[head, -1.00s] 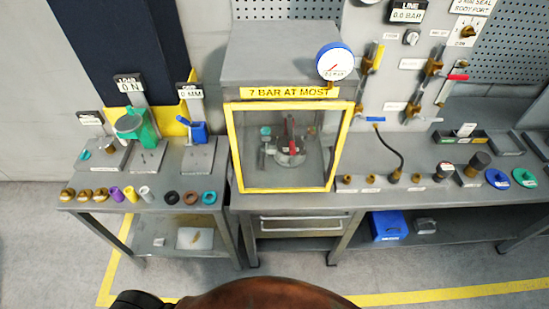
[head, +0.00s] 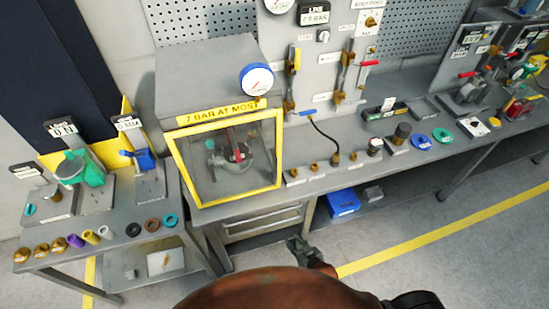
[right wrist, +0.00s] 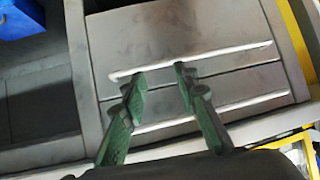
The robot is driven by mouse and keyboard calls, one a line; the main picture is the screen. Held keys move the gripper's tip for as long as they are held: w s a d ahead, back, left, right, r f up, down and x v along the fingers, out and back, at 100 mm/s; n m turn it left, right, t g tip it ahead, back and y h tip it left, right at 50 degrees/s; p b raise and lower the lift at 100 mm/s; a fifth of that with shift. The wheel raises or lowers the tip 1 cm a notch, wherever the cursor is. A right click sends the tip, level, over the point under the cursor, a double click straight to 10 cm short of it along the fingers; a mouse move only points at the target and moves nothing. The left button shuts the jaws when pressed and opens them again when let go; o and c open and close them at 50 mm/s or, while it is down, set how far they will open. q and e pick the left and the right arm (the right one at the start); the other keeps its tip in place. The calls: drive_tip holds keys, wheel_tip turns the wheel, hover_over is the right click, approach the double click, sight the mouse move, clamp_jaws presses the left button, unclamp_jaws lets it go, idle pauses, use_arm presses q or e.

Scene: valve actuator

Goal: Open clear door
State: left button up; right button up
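The clear door (head: 222,178) is a see-through pane in a yellow frame on the front of a grey cabinet (head: 205,75). It looks closed, and a metal fixture with a red part (head: 235,150) shows behind it. A yellow "7 BAR AT MOST" sign (head: 221,112) is above it. My right gripper (head: 300,245) is below and right of the door, near the front of the bench. In the right wrist view my right gripper (right wrist: 158,72) has its two green fingers apart with nothing between them. Drawer fronts lie beyond the fingertips. My left gripper is not in view.
A pressure gauge (head: 257,79) sits at the cabinet's upper right. Brass fittings and dark caps (head: 375,146) line the bench right of the door. A black hose (head: 325,132) hangs there. Drawers (head: 262,222) are under the cabinet. A blue box (head: 343,202) is on the lower shelf.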

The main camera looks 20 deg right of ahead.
drive_tip(key=w+a+r+t+p, duration=0.1)
drive_tip(key=w+r+t, duration=0.15)
drive_tip(key=r, duration=0.75)
drive_tip(key=w+a+r+t+p, duration=0.1)
drive_tip(key=w+r, duration=0.3)
drive_tip(key=r, duration=0.6)
drive_tip(key=t+y+p, duration=0.2)
drive_tip(key=t+p, duration=0.1)
approach(276, 167)
drive_tip(key=w, duration=0.3)
drive_tip(key=x, duration=0.4)
drive_tip(key=p+x, duration=0.1)
drive_tip(key=x, duration=0.1)
drive_tip(key=shift+w+a+r, duration=0.2)
drive_tip(key=shift+a, duration=0.2)
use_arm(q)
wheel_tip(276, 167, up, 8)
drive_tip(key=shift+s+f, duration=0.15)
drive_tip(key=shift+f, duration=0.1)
use_arm(e)
drive_tip(key=shift+w+a+f, duration=0.1)
drive_tip(key=shift+w, duration=0.5)
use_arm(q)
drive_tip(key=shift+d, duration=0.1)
use_arm(e)
drive_tip(key=shift+c, duration=0.6)
clamp_jaws()
